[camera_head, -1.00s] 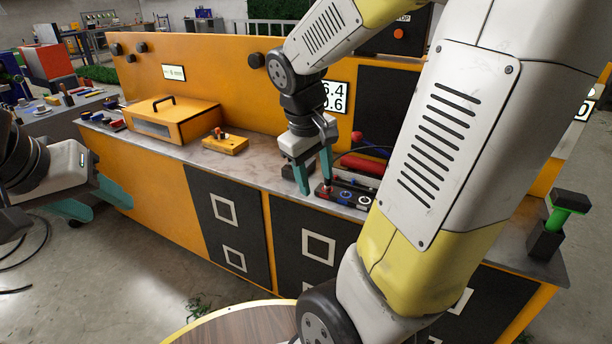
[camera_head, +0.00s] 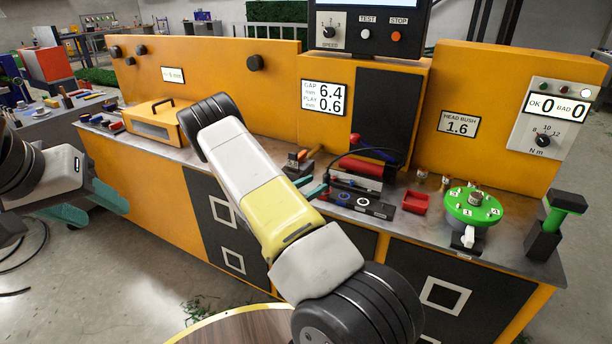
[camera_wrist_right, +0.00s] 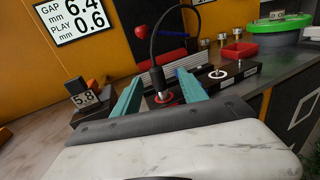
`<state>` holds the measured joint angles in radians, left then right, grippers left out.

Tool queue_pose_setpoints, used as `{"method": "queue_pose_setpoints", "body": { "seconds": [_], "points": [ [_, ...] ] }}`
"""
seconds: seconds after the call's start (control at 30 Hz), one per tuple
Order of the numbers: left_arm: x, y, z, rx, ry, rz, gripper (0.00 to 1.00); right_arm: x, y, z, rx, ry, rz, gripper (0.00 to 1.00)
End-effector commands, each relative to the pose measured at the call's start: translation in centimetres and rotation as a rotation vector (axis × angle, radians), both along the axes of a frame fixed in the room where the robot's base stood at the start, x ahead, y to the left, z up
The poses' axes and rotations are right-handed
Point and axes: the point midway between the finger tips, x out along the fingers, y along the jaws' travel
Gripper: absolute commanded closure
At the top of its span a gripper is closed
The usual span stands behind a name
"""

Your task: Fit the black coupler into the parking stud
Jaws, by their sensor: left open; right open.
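The black coupler (camera_wrist_right: 157,80) hangs upright on its cable in the right wrist view. Its metal tip is at the red-ringed stud on a black block (camera_wrist_right: 245,72); I cannot tell how deep it sits. The block also shows in the head view (camera_head: 376,208). My right gripper (camera_wrist_right: 160,77) is open, its teal fingers either side of the coupler in the picture, with gaps visible. In the head view my right arm hides much of this gripper (camera_head: 310,186). My left gripper (camera_head: 108,212) is open and empty, left of the bench.
A red tray (camera_head: 415,201) and a green turntable (camera_head: 473,207) stand right of the block. An orange box (camera_head: 155,122) is at the bench's left.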

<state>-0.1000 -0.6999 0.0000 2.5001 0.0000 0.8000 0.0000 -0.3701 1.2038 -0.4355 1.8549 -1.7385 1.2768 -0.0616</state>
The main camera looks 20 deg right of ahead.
Motion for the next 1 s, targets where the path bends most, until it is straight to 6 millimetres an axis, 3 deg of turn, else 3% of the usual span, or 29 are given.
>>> {"method": "queue_pose_setpoints", "body": {
  "seconds": [0.17,0.47,0.73,1.0],
  "points": [
    [0.0,0.0,0.0,0.000,0.000,0.000,0.50,1.1,-0.2,-1.1,-0.040,0.028,0.049,0.50],
    [0.0,0.0,0.0,0.000,0.000,0.000,0.50,2.2,-2.8,-0.9,-0.039,0.027,0.048,0.50],
    [0.0,0.0,0.0,0.000,0.000,0.000,0.50,3.6,-6.4,-0.7,-0.038,0.026,0.046,0.50],
    [0.0,0.0,0.0,0.000,0.000,0.000,0.50,3.8,-6.7,-0.7,-0.038,0.028,0.049,0.52]
  ]
}}
